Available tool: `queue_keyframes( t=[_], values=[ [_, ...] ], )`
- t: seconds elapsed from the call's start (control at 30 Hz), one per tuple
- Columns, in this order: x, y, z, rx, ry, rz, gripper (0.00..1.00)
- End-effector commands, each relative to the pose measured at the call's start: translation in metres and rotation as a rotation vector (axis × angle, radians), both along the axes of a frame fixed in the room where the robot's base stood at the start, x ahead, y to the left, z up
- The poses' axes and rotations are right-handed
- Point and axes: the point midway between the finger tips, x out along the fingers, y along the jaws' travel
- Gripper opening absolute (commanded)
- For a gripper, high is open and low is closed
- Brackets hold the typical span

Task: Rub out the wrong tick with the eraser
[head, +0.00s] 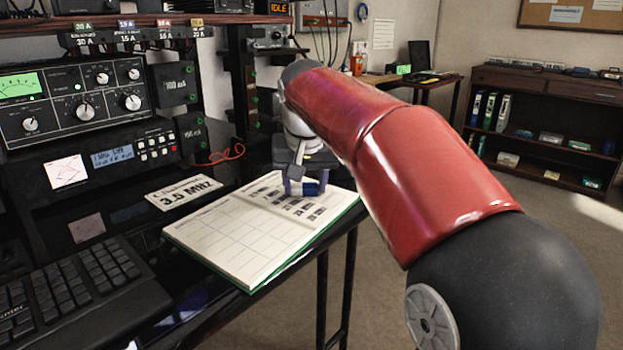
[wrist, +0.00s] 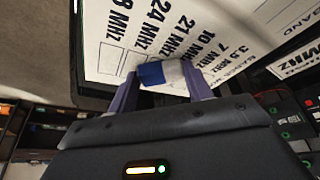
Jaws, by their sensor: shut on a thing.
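My gripper (head: 305,188) is shut on a blue and white eraser at the far part of an open logbook (head: 232,240). In the wrist view the eraser (wrist: 162,74) sits between the two purple fingers of my gripper (wrist: 160,85), over the page with the printed band list (wrist: 170,35). The list reads 3.5, 7, 10, 21, 24 and 28 MHz, with small boxes beside some lines. I cannot tell whether the eraser touches the paper. No tick shows clearly; the eraser and fingers hide some boxes.
A card reading 3.5 MHz (head: 184,192) lies left of the logbook. A keyboard (head: 75,290) is at the front left, and radio units with knobs (head: 85,103) stand behind. The desk's right edge is close beside the logbook, with open floor beyond.

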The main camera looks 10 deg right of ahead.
Motion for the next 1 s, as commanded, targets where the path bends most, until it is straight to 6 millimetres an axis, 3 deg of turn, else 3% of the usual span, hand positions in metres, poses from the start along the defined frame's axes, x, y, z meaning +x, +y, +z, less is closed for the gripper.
queue_keyframes(
  t=[0.53,1.0],
  values=[
    [0.014,-0.028,0.0,0.0,-0.001,-0.001,0.32],
    [-0.003,-0.003,-0.003,0.0,0.001,0.002,0.32]
  ],
)
